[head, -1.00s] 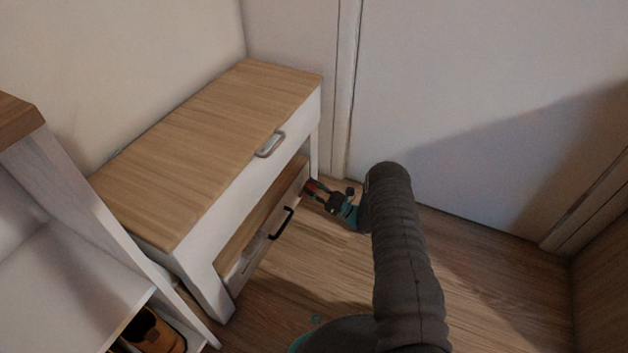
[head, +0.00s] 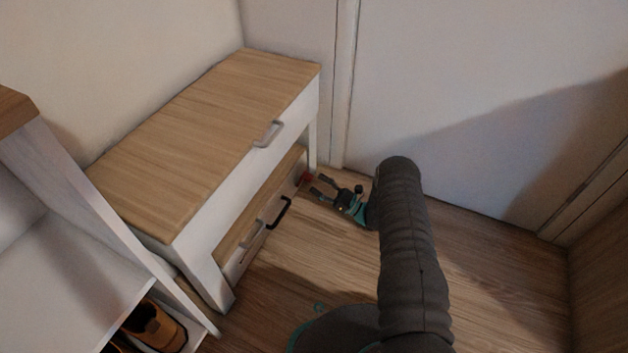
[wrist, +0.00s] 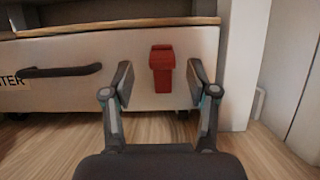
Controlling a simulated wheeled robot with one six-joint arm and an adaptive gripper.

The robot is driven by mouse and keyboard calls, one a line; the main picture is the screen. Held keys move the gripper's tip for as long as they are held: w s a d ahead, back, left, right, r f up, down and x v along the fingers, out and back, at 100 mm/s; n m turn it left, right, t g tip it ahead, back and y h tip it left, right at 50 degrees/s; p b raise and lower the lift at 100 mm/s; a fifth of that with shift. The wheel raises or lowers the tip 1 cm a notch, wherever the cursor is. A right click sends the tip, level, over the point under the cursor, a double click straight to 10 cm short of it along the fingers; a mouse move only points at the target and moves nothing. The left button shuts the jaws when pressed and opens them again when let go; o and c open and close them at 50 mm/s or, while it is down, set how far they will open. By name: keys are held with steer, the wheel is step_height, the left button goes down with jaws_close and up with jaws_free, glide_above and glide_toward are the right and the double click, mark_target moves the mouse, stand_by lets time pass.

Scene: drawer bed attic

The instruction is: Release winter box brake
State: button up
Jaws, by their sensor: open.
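The winter box (head: 262,232) is the low white-fronted box under the bench, with a black handle (head: 280,213); its front also fills the wrist view (wrist: 85,92), where a label ending in "TER" shows at the left. The red brake (wrist: 162,68) is on the right part of that front, its lever hanging down; in the head view it is a small red spot (head: 305,178). My gripper (head: 319,187) is open and empty, a little out from the box front. In the wrist view its fingertips (wrist: 160,84) stand either side of the brake, apart from it.
The wood-topped bench (head: 205,140) with a grey handle (head: 268,133) overhangs the box. A white bench leg (wrist: 243,65) stands right of the brake. A shelf with brown shoes (head: 155,327) is at lower left. The wooden floor (head: 480,270) to the right is clear.

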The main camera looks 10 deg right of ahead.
steer(key=v, duration=0.3)
steer(key=shift+s+d, duration=0.1)
steer(key=shift+c, duration=0.2)
